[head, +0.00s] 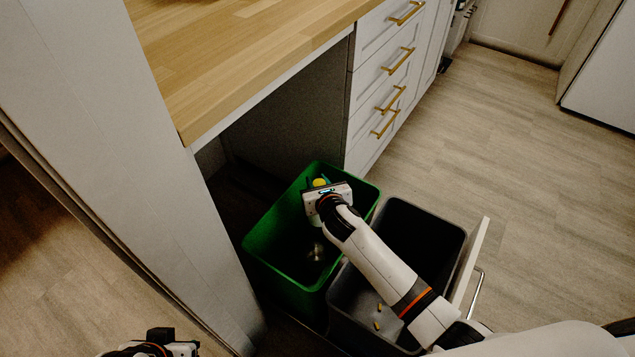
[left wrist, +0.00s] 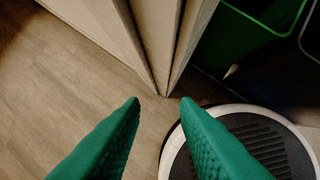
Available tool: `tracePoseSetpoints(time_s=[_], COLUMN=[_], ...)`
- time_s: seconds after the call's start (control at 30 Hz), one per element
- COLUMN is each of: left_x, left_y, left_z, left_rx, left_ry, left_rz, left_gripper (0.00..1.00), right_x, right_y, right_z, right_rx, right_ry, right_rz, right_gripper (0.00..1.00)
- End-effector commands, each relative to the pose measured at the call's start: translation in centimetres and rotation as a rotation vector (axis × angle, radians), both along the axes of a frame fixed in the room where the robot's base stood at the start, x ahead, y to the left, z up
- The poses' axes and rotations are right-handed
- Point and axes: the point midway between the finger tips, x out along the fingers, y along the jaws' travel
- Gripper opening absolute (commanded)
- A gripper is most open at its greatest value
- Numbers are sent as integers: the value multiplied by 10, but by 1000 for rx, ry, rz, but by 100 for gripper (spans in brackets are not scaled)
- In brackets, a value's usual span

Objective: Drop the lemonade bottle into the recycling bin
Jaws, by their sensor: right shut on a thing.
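My right gripper (head: 322,184) is over the far part of the green bin (head: 262,243), within its rim. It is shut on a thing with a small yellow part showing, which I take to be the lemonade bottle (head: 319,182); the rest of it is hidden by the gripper. Which bin is for recycling is not marked. My left gripper (left wrist: 161,101) is open and empty in the left wrist view, its green fingers apart above the floor. In the head view only its wrist shows at the bottom left.
A dark grey bin (head: 452,228) with small yellow things inside stands beside the green bin in a pulled-out drawer. A shiny item (head: 317,252) lies in the green bin. A wooden counter (head: 250,40) and a white panel (head: 110,130) bound the left side. Floor at right is clear.

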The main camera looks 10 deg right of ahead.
Motion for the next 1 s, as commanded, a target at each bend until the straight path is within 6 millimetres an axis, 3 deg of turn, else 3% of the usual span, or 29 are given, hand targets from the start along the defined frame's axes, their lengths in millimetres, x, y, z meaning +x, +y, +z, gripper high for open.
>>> tracePoseSetpoints(time_s=[0.07, 0.1, 0.23, 0.63, 0.8, 0.9, 1.0], left_x=[0, 0, 0, -2, -17, -16, -11], left_y=[0, 0, 0, 0, 4, 4, 3], left_z=[0, 0, 0, 4, 12, 21, 2], left_rx=[0, 0, 0, 2, 16, 15, 17], left_ry=[0, 0, 0, 11, 88, 84, 97], left_rz=[0, 0, 0, 0, 7, 6, 5], left_gripper=[28, 28, 28, 28, 28, 28, 28], right_x=[0, 0, 0, -7, -35, -57, -74], right_y=[0, 0, 0, -1, -3, -5, -6], right_z=[1, 1, 1, 5, 18, 27, 33], right_rx=[0, 0, 0, -1, -2, -2, -1], right_ry=[0, 0, -1, 0, 1, 1, 0], right_rz=[0, 0, 0, 0, 2, 2, 2], right_gripper=[0, 31, 52, 53, 53, 53, 53])
